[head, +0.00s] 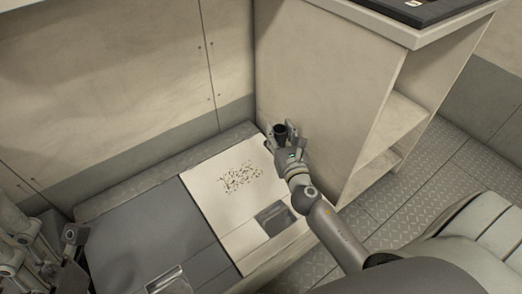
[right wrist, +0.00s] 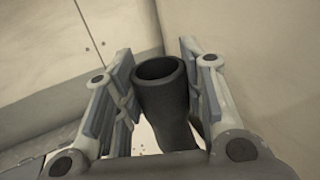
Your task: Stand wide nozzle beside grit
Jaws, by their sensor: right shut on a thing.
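The wide nozzle (head: 279,131) is a dark, hollow tube with its round mouth facing up. My right gripper (head: 287,142) is shut on it near the far right corner of the pale panel. In the right wrist view the nozzle (right wrist: 163,92) sits between the two fingers, its open rim toward the top; its lower end is hidden. The grit (head: 240,179) is a patch of scattered dark specks on the pale panel, left of the nozzle. I cannot tell whether the nozzle touches the panel. My left gripper (head: 72,243) is at the lower left, its jaws unclear.
The pale panel (head: 212,190) has bare room around the grit and a recessed grey rectangle (head: 275,217) near its front. A grey panel (head: 145,235) lies to its left. A cabinet (head: 320,90) with open shelves stands close behind and right of my right gripper.

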